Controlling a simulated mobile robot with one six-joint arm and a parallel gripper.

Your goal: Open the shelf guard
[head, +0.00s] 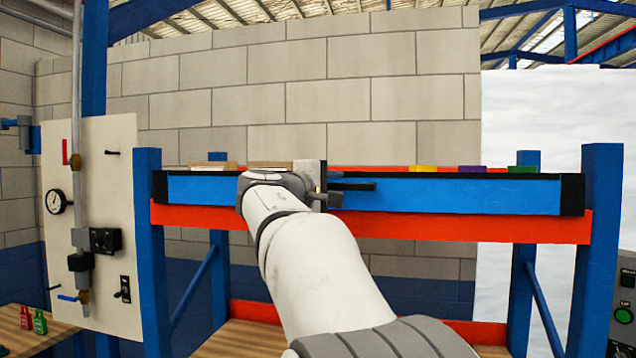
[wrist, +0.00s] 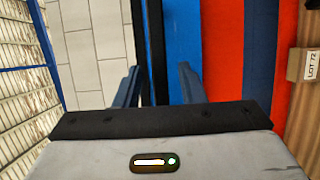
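The shelf guard (head: 450,197) is a long blue bar with black ends and a black top edge. It lies level across the front of the shelf, just above a red-orange beam (head: 450,226). My gripper (head: 350,186) is at the guard's middle-left part, with a dark finger showing in front of the blue face. In the wrist view my gripper (wrist: 158,85) has its two fingers apart, with black and blue strips of the guard (wrist: 156,40) running between and behind them. I cannot tell whether either finger touches it. My arm hides part of the guard.
Blue posts (head: 597,250) stand at both shelf ends. Cardboard-coloured items (head: 208,165) and yellow (head: 424,168), purple (head: 472,169) and green (head: 522,169) items show above the guard. A gauge panel (head: 95,170) stands left; a control box (head: 625,300) is at the right edge.

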